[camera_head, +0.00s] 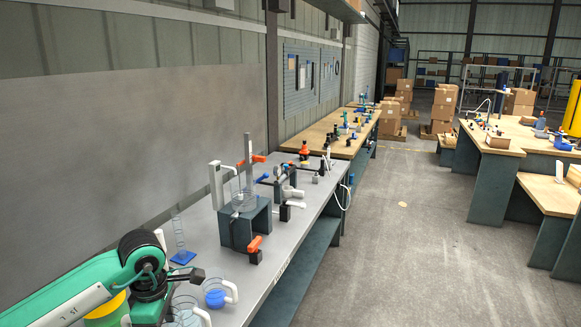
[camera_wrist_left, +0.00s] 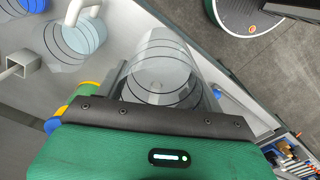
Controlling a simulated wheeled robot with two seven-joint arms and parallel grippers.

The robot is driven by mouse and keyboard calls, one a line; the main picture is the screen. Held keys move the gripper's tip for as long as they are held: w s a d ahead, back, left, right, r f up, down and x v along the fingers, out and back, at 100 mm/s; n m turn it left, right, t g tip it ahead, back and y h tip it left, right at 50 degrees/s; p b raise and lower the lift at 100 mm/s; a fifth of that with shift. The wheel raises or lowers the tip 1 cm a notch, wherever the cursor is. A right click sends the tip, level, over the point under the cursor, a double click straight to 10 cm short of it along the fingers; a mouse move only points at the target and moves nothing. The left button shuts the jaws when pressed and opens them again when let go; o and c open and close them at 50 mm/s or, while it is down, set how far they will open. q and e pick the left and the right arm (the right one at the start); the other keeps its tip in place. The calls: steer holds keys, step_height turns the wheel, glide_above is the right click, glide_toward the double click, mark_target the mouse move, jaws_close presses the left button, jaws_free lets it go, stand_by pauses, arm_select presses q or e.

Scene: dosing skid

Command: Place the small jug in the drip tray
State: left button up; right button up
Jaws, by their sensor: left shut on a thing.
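My left gripper (camera_head: 188,277) reaches in from the lower left over the grey bench. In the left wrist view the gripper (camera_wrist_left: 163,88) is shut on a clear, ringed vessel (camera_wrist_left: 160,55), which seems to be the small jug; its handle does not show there. A clear jug with blue contents and a white handle (camera_head: 215,298) stands on the bench beside the gripper. Another clear jug (camera_head: 183,317) shows at the bottom edge. A clear jug with a white handle (camera_wrist_left: 75,38) shows at the upper left of the wrist view. I cannot identify the drip tray for certain.
A dark stand (camera_head: 238,232) carries a clear vessel farther along the bench (camera_head: 205,215). A clear cylinder on a blue base (camera_head: 183,257) stands near the wall side. An orange-handled valve (camera_head: 254,246) sits at the stand's front. Fittings crowd the bench beyond.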

arm_select(q)
steer(key=m, duration=0.2)
steer(key=d+m, duration=0.1)
steer(key=s+m, duration=0.1)
steer(key=m, duration=0.1)
steer(key=shift+s+d+f+m, duration=0.1)
steer(key=shift+d+m, duration=0.2)
steer(key=shift+d, duration=0.05)
steer(key=m, duration=0.1)
steer(key=d+m, duration=0.1)
steer(key=m, duration=0.1)
steer(key=shift+s+m, duration=0.3)
steer(key=shift+s, duration=0.05)
steer(key=s+d+f+m, duration=0.2)
steer(key=s+f+m, duration=0.4)
steer(key=m, duration=0.3)
steer(key=shift+s+d+f+m, duration=0.2)
steer(key=shift+s+f+m, duration=0.1)
steer(key=shift+s, duration=0.2)
